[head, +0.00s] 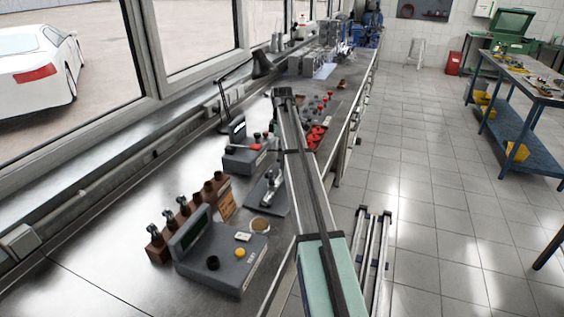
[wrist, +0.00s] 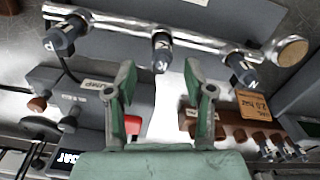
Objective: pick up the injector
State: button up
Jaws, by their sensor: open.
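In the wrist view, a chrome rail (wrist: 120,25) carries several dark injectors with pale labels. The middle injector (wrist: 161,52) lies just beyond the gap between my fingertips; another injector (wrist: 65,35) is to the left and one (wrist: 241,70) to the right. My gripper (wrist: 158,75) is open, with green fingers either side of an empty gap. In the head view, a brown rack (head: 157,250) on the bench also holds several injectors (head: 170,217). My arm hides my gripper there. I cannot tell which injector is meant.
A grey console (head: 225,262) with a black and a yellow knob stands before the rack. Another grey device with a red part (head: 246,147) stands farther along. Red parts (head: 316,134) lie beyond my arm. The bench (head: 100,265) is bare at the near left.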

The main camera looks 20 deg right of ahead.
aim_at(281, 164)
jog(key=shift+s+f+p, duration=0.15)
jog(key=shift+f+p, duration=1.1)
jog(key=shift+f, duration=1.4)
grip_shut()
